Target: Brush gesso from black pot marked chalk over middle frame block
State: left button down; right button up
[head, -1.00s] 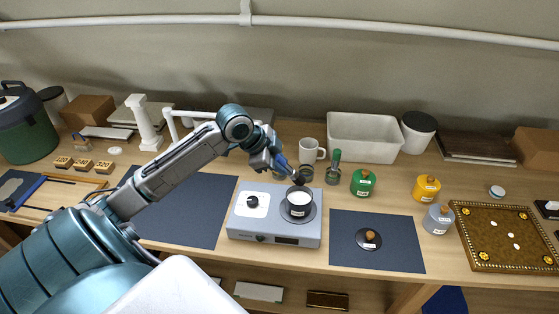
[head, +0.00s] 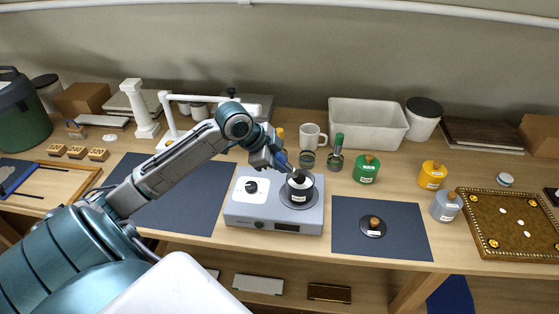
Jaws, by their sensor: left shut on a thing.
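A small black pot (head: 300,194) with a white label and white contents stands on the round plate of a grey hot plate (head: 262,218). The label is too small to read. My left gripper (head: 284,164) is just above and left of the pot, shut on a brush (head: 293,174) of which only a little shows. The brush's dark end points down into the pot's mouth; I cannot tell whether it touches the gesso. My right gripper is not in view. I cannot make out a middle frame block for certain.
An ornate panel (head: 508,222) lies far right. Another dark mat (head: 190,190) lies under my left arm.

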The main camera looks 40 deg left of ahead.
pick_arm(q)
jog(key=shift+f, duration=0.2)
dwell(0.7)
jog(key=shift+f, duration=0.25)
jog(key=shift+f+b, duration=0.15)
jog(key=shift+b, duration=0.15)
dwell(0.3)
jog(key=shift+s+f, duration=0.1)
dwell(1.2)
jog(key=shift+p, duration=0.35)
notch_tip(320, 180, up, 2)
jog(key=shift+r+p, duration=0.1)
jog(key=shift+p, duration=0.8)
notch_tip(320, 180, up, 5)
jog(key=p, duration=0.4)
jog(key=shift+p, duration=0.4)
